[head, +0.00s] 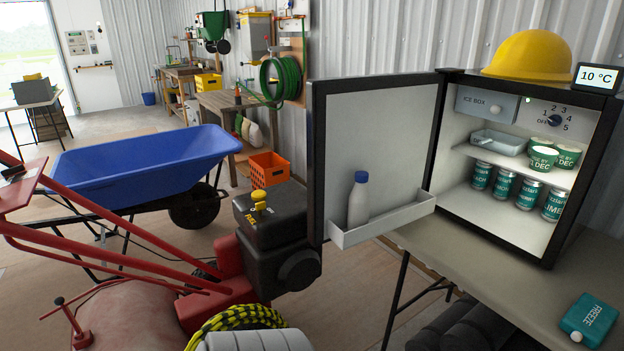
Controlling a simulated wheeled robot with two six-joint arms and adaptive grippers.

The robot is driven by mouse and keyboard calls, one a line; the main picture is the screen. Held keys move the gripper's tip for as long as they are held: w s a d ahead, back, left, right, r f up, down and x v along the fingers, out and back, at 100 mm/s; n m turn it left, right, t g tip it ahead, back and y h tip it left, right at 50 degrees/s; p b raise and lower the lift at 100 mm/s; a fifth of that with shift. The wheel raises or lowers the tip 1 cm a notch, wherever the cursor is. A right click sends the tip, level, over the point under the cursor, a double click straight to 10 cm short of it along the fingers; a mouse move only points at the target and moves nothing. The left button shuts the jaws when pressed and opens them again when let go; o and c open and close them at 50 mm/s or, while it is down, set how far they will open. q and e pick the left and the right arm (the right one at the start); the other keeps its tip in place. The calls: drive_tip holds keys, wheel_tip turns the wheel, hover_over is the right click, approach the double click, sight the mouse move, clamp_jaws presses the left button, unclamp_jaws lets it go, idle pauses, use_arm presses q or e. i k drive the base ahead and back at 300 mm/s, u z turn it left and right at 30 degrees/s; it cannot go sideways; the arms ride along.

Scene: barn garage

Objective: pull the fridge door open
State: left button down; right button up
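The small dark fridge (549,259) stands on a folding table at the right of the head view. Its door (378,135) is hinged on the left and stands wide open, swung out to the left. A white bottle with a blue cap (359,198) sits in the door's shelf (385,222). Inside the fridge are an ice box compartment (487,103), a dial, a tray (497,143), several green tubs (543,158) on the upper shelf and several teal cans (503,187) below. Neither of my grippers is in view.
A yellow hard hat (530,54) and a 10 °C display (598,78) sit on the fridge. A teal FREEZE pack (589,320) lies on the table (470,262). A black-and-red machine (275,232) stands by the door's lower left; a blue wheelbarrow (140,165) is farther left.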

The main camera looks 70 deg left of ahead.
sight(384, 126)
drive_tip(key=u, duration=0.85)
drive_tip(key=i, duration=0.95)
drive_tip(key=u, duration=1.15)
